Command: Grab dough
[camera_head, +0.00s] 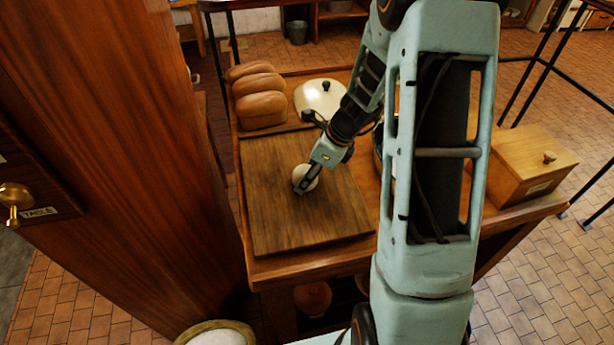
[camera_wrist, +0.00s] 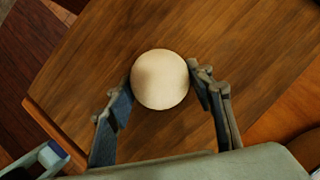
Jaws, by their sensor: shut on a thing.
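The dough (camera_head: 307,177) is a pale round ball on the dark wooden board (camera_head: 275,225) in the head view. In the wrist view the dough (camera_wrist: 160,80) sits between the two fingers. My gripper (camera_head: 304,184) is down at the board and shut on the dough. In the wrist view my gripper (camera_wrist: 160,88) has one finger at each side of the ball. A finger hides part of the dough in the head view. I cannot tell whether the dough touches the board.
Several brown loaves (camera_head: 258,95) lie behind the board. A cream lid (camera_head: 320,97) with a dark knob stands behind my gripper. A wooden box (camera_head: 530,160) is at the table's right. A large wooden post (camera_head: 130,150) rises close on the left.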

